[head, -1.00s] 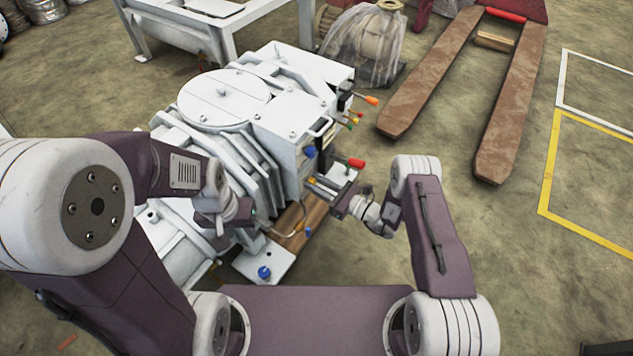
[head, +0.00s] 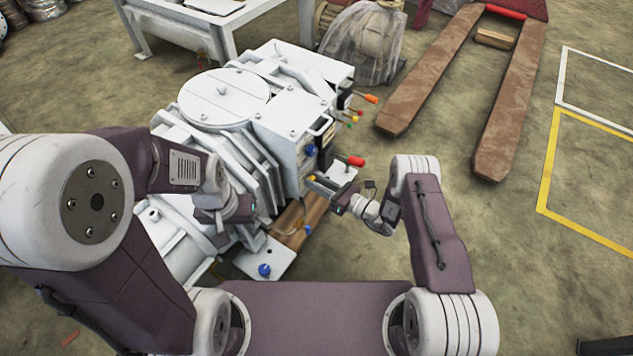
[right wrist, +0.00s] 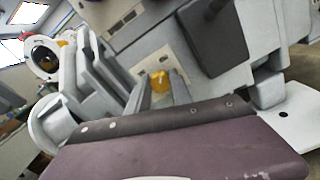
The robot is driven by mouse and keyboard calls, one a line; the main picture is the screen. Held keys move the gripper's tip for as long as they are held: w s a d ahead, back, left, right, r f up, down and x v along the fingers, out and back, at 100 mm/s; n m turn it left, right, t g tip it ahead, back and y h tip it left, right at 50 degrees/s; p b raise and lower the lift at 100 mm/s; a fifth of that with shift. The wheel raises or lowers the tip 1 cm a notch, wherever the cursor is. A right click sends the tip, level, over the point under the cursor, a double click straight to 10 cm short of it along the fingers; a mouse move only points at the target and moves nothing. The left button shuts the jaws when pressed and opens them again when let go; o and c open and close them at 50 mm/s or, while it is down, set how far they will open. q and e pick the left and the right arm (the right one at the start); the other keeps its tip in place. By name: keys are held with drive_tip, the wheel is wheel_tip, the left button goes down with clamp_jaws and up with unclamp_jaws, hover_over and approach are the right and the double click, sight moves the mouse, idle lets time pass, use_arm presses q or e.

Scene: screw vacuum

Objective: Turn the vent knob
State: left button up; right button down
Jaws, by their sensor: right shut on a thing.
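A small yellow knob (right wrist: 160,82) sits on a pale plate on the side of the white vacuum machine (head: 290,105). In the head view the yellow knob (head: 312,178) is a small spot at the tips of my right gripper. My right gripper (head: 322,184) is shut on the yellow knob; in the right wrist view its fingers (right wrist: 163,92) lie either side of it. My left gripper (head: 245,213) hangs near the machine's front, largely hidden by its own wrist, so its jaws cannot be made out.
A red-tipped lever (head: 356,161) and a blue knob (head: 311,150) are close to my right gripper. Orange, yellow and green levers stick out further back. Another blue knob (head: 264,270) is on the low front plate.

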drive_tip(key=c, duration=1.1)
unclamp_jaws()
drive_tip(key=shift+c, duration=0.2)
drive_tip(key=p+v, duration=0.4)
drive_tip(key=v, duration=0.5)
